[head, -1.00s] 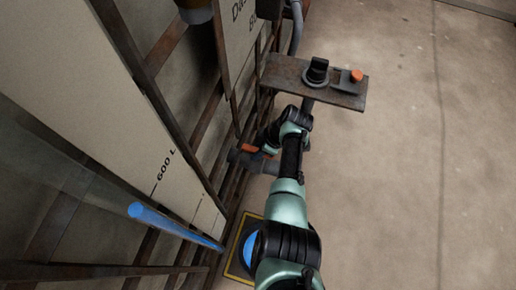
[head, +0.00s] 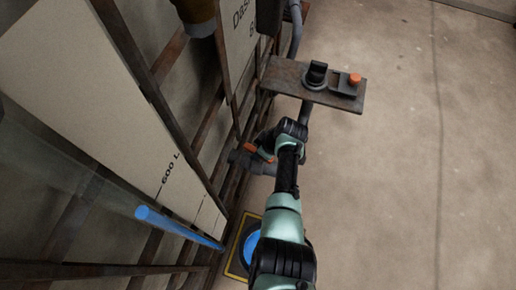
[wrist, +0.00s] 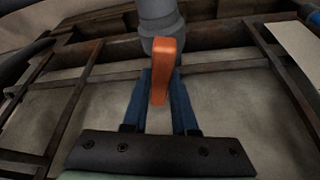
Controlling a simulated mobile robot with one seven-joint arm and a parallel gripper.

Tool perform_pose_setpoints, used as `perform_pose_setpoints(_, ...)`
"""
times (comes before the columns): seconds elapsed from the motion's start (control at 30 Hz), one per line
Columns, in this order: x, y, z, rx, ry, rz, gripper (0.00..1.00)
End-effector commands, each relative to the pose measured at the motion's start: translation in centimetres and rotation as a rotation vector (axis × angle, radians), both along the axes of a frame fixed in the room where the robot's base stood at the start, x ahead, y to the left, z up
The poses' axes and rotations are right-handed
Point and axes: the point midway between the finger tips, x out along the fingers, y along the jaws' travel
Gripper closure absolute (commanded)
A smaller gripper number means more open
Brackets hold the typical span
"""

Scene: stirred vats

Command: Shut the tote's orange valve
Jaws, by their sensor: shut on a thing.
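The orange valve handle (head: 265,154) sits on a grey pipe outlet (head: 242,158) low at the tote's rusty frame (head: 158,104). In the wrist view the handle (wrist: 163,68) stands between the two blue fingers of my gripper (wrist: 162,80), with the grey valve body (wrist: 158,18) above it. My gripper is shut on the handle. In the head view my forearm and wrist hide part of the gripper and the valve.
A rusty shelf (head: 286,77) with a black knob (head: 317,74) and an orange button (head: 355,79) stands just beyond my wrist. A blue sight tube (head: 178,226) runs along the tote. A yellow-edged plate (head: 233,266) lies below my arm. Open floor is at the right.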

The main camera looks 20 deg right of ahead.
Motion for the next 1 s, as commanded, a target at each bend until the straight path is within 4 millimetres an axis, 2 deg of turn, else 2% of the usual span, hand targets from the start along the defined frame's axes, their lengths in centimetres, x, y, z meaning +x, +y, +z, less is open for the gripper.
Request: perform_pose_setpoints(1.0, 0.01, 0.09, -0.02, -0.004, -0.001, -0.952, 1.0)
